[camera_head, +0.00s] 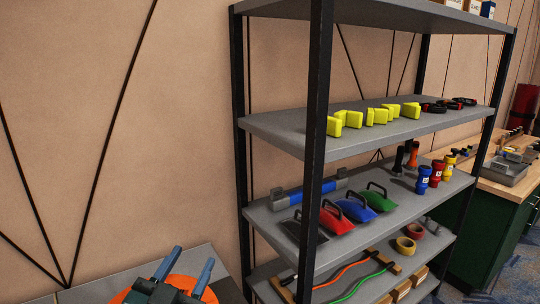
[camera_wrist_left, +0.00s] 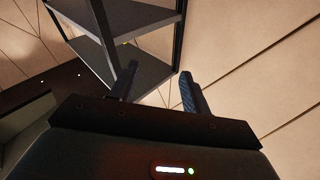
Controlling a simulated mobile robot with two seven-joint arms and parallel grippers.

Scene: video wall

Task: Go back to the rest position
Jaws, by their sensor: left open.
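My left gripper (camera_head: 188,268) shows at the bottom of the head view, with its two blue-grey fingers spread apart and nothing between them. In the left wrist view the same gripper (camera_wrist_left: 158,72) is open and empty, pointing towards a wall and a dark-framed shelf. My right gripper is in neither view.
An orange round shape (camera_head: 185,284) shows around the gripper above a grey surface (camera_head: 85,291). A metal shelf rack (camera_head: 262,135) with a black post stands to the right, holding yellow items, coloured tools and tapes. A green workbench (camera_head: 478,235) stands beyond it.

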